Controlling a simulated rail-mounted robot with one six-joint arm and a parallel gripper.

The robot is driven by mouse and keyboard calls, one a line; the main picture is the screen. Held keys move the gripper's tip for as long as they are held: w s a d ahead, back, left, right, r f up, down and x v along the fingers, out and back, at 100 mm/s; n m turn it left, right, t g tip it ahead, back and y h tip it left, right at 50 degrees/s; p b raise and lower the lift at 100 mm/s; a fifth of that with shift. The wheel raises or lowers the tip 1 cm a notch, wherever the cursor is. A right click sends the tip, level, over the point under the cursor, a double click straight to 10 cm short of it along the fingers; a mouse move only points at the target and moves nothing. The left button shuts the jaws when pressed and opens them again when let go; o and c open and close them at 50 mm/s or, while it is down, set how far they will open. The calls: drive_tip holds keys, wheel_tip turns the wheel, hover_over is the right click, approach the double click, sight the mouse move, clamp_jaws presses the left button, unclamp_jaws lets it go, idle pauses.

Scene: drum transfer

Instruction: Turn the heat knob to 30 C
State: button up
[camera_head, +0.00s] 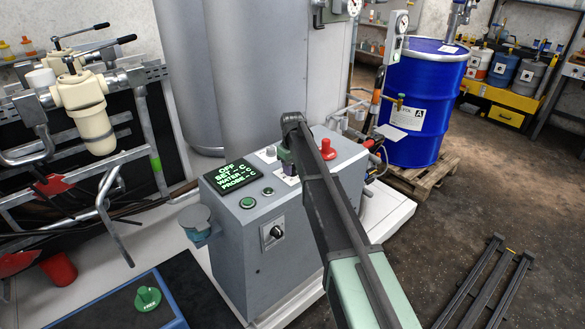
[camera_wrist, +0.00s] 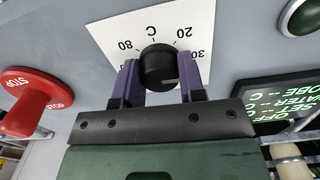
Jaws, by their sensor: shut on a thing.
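The black heat knob (camera_wrist: 158,66) sits on a white dial plate (camera_wrist: 108,38) with 20, 30, C and 80 printed around it in the wrist view. A pale mark shows on the knob's lower right side, but I cannot tell which value it indicates. My gripper (camera_wrist: 158,78) has its two purple fingers on either side of the knob, shut on it. In the head view my gripper (camera_head: 285,158) is over the top of the grey control cabinet (camera_head: 240,235) and hides the knob. The green-lettered display (camera_head: 238,176) reads OFF, with dashes for SET, WATER and PROBE.
A red STOP button (camera_wrist: 28,98) stands close to the dial; it also shows at the cabinet's back (camera_head: 328,149). Green buttons (camera_head: 248,202) and a black switch (camera_head: 275,232) are on the cabinet. A blue drum (camera_head: 430,85) stands on a pallet behind.

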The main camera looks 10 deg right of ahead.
drive_tip(key=shift+n, duration=0.3)
drive_tip(key=o, duration=0.9)
drive_tip(key=shift+o, duration=0.2)
wheel_tip(320, 180, up, 11)
drive_tip(key=p, duration=1)
drive_tip(key=shift+p, duration=0.4)
drive_tip(key=shift+f, duration=0.1)
